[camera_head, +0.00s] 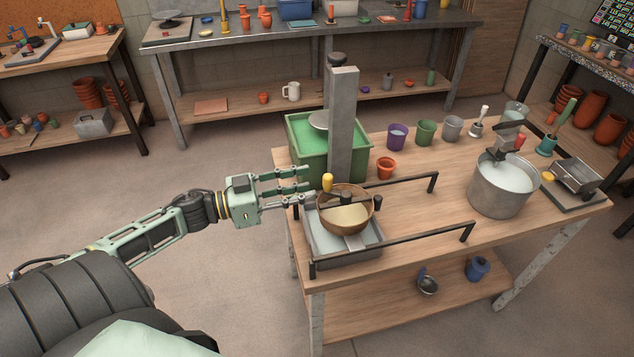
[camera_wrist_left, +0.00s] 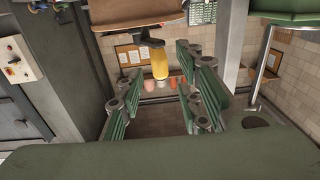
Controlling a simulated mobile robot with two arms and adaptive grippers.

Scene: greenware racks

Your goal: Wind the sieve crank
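The sieve (camera_head: 345,222) is a round brown bowl with pale material inside, set over a grey tray (camera_head: 318,245) at the left end of the table. Its crank has an upright yellow knob (camera_head: 327,182) at the rim's far left side. My left gripper (camera_head: 304,184) reaches in from the left at about knob height, fingers open and pointing at the knob. In the left wrist view the yellow knob (camera_wrist_left: 159,60) hangs in the gap between the spread fingers, apparently untouched. The brown sieve's edge (camera_wrist_left: 135,10) shows above it. My right gripper is out of view.
A green tub (camera_head: 300,145) and a tall grey post (camera_head: 342,125) stand just behind the sieve. Dark rails (camera_head: 400,250) run along both sides of it. A large metal pot (camera_head: 500,190) and several small cups stand farther right. The middle of the table is clear.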

